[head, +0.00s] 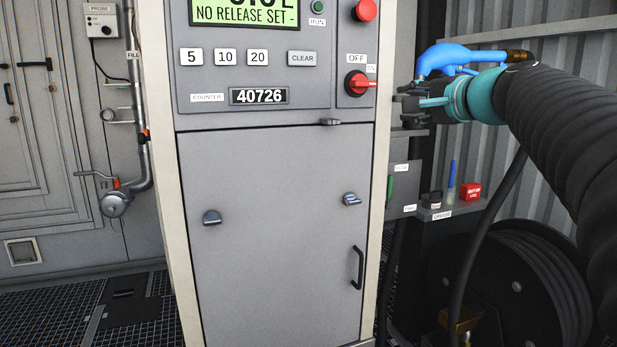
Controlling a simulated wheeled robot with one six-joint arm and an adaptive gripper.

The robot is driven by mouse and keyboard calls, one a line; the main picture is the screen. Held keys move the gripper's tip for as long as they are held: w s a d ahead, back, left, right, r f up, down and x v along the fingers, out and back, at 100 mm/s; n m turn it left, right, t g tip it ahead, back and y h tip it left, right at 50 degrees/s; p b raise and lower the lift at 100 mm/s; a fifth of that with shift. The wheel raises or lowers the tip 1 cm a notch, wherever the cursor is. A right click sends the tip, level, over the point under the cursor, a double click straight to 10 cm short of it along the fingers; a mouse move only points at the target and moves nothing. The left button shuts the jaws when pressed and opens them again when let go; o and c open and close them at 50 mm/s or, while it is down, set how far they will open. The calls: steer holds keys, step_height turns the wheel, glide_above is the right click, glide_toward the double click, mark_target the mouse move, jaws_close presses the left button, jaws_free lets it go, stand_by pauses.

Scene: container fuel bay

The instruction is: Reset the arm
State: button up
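My gripper (403,107), black and teal, reaches in from the right at the end of my dark ribbed arm. It points left at the right edge of the grey dispenser cabinet (275,225). Its fingers look apart, with nothing visible between them, though I see them small and from the side. A blue fuel nozzle (447,57) shows just above and behind the gripper; my wrist hides its lower part. I cannot tell whether they touch.
The cabinet has a red-handled switch (357,83), a red button (365,10) and a counter (259,96) reading 40726. A small shelf (450,211) holds a jar, a blue tube and a red box. A hose reel (530,290) stands lower right. Pipework (139,110) lines the left wall.

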steer(key=s+a+f+n+g+h, duration=0.1)
steer(key=s+f+n+g, duration=0.15)
steer(key=f, duration=0.75)
steer(key=s+f+n+g+h, duration=0.15)
steer(key=s+f+g, duration=0.25)
steer(key=f, duration=0.7)
steer(key=s+a+f+n+g+h, duration=0.1)
steer(key=s+f+n, duration=0.3)
steer(key=s+f, duration=0.5)
steer(key=s+a+f+n+g+h, duration=0.1)
steer(key=s+a+f+n+g, duration=0.2)
steer(key=s+f, duration=0.7)
steer(key=s+a+n, duration=0.1)
steer(key=s+n, duration=0.1)
steer(key=s, duration=0.2)
steer(key=shift+a+h, duration=0.2)
steer(key=shift+h, duration=0.15)
steer(key=shift+f, duration=0.1)
